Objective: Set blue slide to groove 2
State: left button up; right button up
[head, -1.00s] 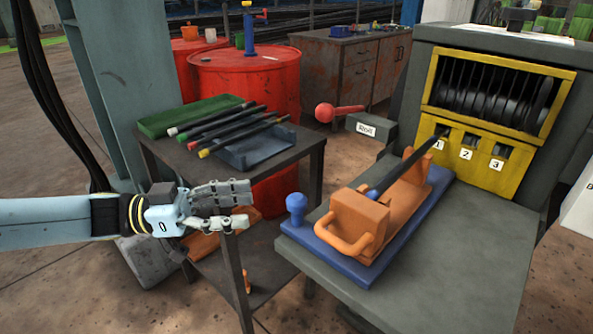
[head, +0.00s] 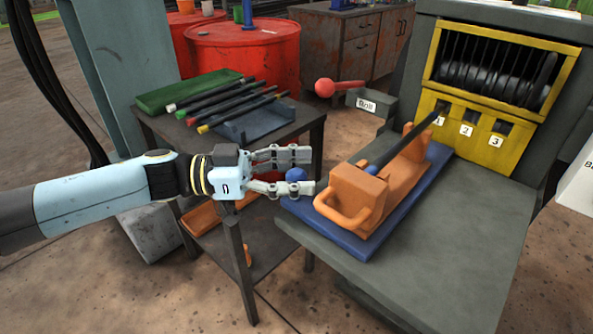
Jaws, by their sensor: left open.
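The blue slide (head: 350,242) is a flat blue plate on the grey machine bench. It carries an orange cradle (head: 350,195) with a loop handle, and a dark rod (head: 405,147) lies in the cradle. The rod's far end points at the opening labelled 1 (head: 438,121). Groove 2 (head: 466,130) is the middle opening in the yellow panel. The slide's blue knob (head: 296,175) stands at its left end. My left gripper (head: 312,171) is open, its fingers at the knob, partly covering it. I cannot tell whether they touch. My right gripper is not in view.
A side table at left holds a green tray (head: 190,92), several dark rods with coloured ends and a blue-grey tray (head: 255,120). A red ball-ended lever (head: 325,88) stands beside the bench. The bench's front right (head: 450,240) is clear.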

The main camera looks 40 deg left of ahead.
pick_arm(q)
grip_shut()
dwell(0.3)
jog(key=shift+w+d+f, duration=0.1)
jog(key=shift+w, duration=0.05)
dwell(0.3)
